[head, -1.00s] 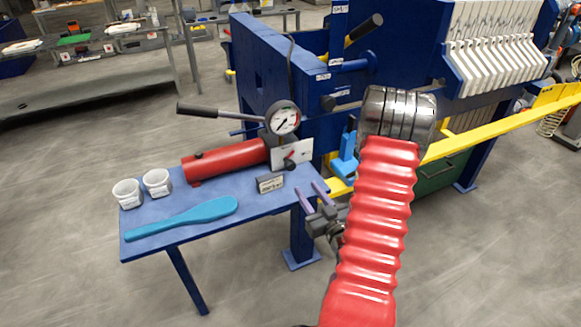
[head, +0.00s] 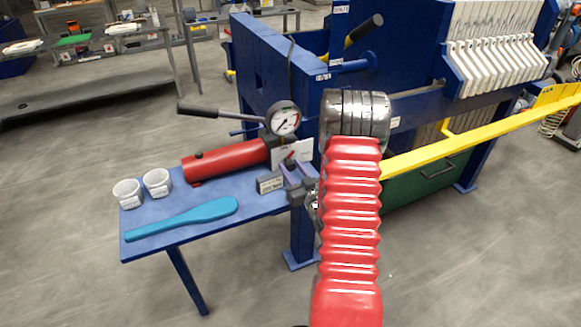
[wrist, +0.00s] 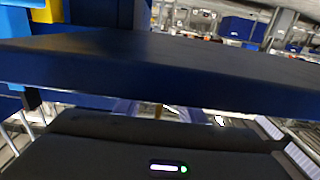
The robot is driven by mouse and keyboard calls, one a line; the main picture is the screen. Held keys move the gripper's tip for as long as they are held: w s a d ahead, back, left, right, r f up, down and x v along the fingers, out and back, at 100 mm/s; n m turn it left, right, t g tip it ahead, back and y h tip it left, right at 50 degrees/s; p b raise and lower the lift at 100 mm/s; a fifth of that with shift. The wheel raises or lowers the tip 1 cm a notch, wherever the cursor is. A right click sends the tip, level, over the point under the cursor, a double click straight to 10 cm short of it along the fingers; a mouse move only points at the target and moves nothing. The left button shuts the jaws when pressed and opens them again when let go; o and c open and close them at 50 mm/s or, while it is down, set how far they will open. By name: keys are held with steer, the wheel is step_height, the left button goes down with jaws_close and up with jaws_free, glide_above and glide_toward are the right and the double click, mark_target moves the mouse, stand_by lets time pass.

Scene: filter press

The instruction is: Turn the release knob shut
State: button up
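The release knob (head: 290,160) is a small dark knob with a red part. It sits low on the pump's white plate, under the round pressure gauge (head: 285,120), at the end of the red cylinder (head: 228,158). My gripper (head: 293,167) is at the bench edge, its two purple fingers apart and pointing toward the knob. The fingertips overlap the knob's lower part in the head view; I cannot tell whether they touch it. In the wrist view, the fingers (wrist: 155,108) show partly under the blue bench edge, and the knob cannot be made out.
The blue bench (head: 190,228) holds a small grey sign block (head: 270,183) left of my gripper, a blue paddle (head: 185,218) and two white cups (head: 128,193). A pump lever (head: 215,112) sticks out left. A yellow rail (head: 470,140) runs at right.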

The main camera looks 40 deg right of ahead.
steer(key=shift+w+d, duration=0.1)
steer(key=shift+w, duration=0.4)
steer(key=c, duration=0.7)
steer(key=shift+c, duration=0.2)
steer(key=shift+n, duration=0.7)
